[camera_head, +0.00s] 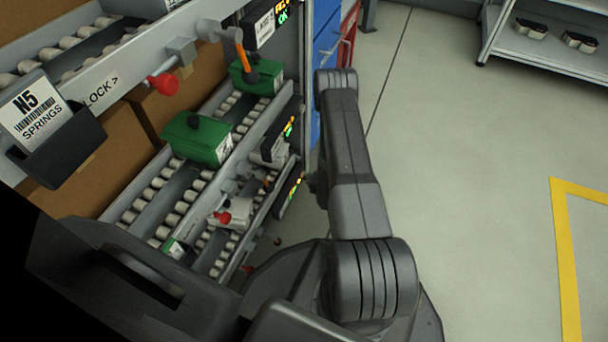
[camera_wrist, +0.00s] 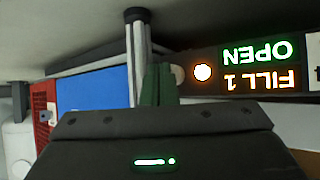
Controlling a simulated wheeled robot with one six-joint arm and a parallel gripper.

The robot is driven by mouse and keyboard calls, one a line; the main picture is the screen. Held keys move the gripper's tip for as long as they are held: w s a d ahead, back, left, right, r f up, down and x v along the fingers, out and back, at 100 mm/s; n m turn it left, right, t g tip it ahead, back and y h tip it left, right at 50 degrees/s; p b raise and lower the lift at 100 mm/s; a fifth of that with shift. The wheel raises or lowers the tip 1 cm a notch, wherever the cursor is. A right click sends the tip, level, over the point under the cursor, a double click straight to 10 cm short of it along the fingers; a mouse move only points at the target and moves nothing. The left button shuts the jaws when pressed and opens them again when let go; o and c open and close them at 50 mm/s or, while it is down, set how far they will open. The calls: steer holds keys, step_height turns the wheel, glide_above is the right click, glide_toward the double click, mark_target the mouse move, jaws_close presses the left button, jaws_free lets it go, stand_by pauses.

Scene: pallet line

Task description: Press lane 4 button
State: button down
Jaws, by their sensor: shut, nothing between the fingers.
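In the wrist view my gripper's narrow dark green fingers (camera_wrist: 159,84) are together, with nothing seen between them. Just right of their tips is a round lit orange-white light (camera_wrist: 203,72), possibly a button, on a dark panel. Beside it a display (camera_wrist: 257,67) reads "OPEN" and "FILL 1", upside down. Touch between fingers and panel cannot be told. No lane number 4 is readable. In the head view, small lit displays (camera_head: 290,126) sit at the lane ends; my gripper cannot be made out there.
The roller rack holds a green bin (camera_head: 198,139) and another green bin (camera_head: 257,76). A shelf (camera_head: 550,47) stands far right. The floor right of my arm is clear.

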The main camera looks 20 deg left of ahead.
steer(key=shift+a, duration=0.45)
stand_by(0.4)
steer(key=shift+d, duration=0.9)
steer(key=shift+d, duration=0.1)
steer(key=shift+w+d, duration=0.15)
steer(key=shift+d, duration=2.25)
steer(key=shift+a, duration=0.1)
steer(key=shift+w+d, duration=0.1)
steer(key=shift+d, duration=1.9)
steer(key=shift+a, duration=0.1)
